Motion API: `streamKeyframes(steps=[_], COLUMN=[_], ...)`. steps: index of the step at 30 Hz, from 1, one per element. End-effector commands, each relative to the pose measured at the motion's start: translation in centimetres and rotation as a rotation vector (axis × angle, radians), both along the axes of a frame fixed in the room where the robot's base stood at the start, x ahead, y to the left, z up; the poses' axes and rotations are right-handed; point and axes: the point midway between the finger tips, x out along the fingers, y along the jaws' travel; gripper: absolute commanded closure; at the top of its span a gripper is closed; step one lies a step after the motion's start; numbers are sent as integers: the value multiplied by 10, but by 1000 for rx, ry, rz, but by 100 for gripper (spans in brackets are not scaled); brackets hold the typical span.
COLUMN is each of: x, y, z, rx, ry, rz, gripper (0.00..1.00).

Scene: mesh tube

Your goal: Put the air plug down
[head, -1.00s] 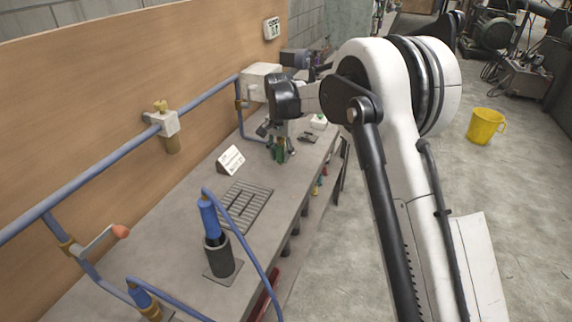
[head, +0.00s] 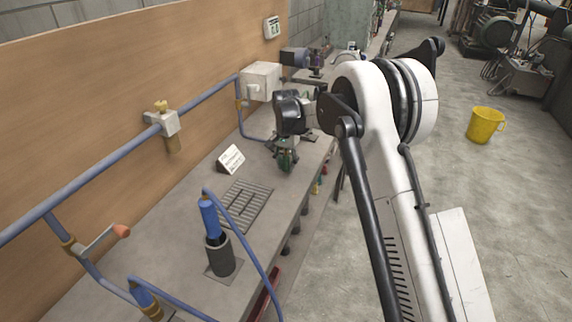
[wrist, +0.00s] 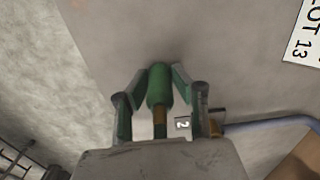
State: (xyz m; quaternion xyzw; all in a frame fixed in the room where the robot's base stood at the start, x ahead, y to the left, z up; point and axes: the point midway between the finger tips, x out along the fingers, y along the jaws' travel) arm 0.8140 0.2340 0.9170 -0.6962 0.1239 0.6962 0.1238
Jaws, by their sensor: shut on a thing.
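My gripper (wrist: 160,92) is shut on a green plug (wrist: 159,84) with a brass-coloured collar, which I take to be the air plug. In the wrist view the plug sits between the two fingers, its green end against the grey bench surface beyond. In the head view my gripper (head: 287,152) points down over the bench near its front edge, right of the small white sign. The plug (head: 287,160) shows there as a small green patch, partly covered by the fingers. I cannot tell whether it touches the bench.
The bench (head: 185,225) has a slotted grate (head: 246,204) and a white sign (head: 231,159). A blue-handled tool (head: 209,218) stands in a dark cup (head: 221,256) with a hose. A blue pipe (head: 95,190) runs along the wooden panel. A yellow bucket (head: 485,125) is on the floor.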

Motion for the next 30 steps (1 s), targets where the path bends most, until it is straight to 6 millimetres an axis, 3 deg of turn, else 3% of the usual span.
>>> streamKeyframes(steps=[14, 15, 19, 30], x=[0, 0, 0, 0], y=[0, 0, 0, 0], z=[-11, -11, -10, -6], rx=[0, 0, 0, 0], ry=[0, 0, 0, 0], rz=[0, 0, 0, 0], gripper=[100, 74, 57, 57])
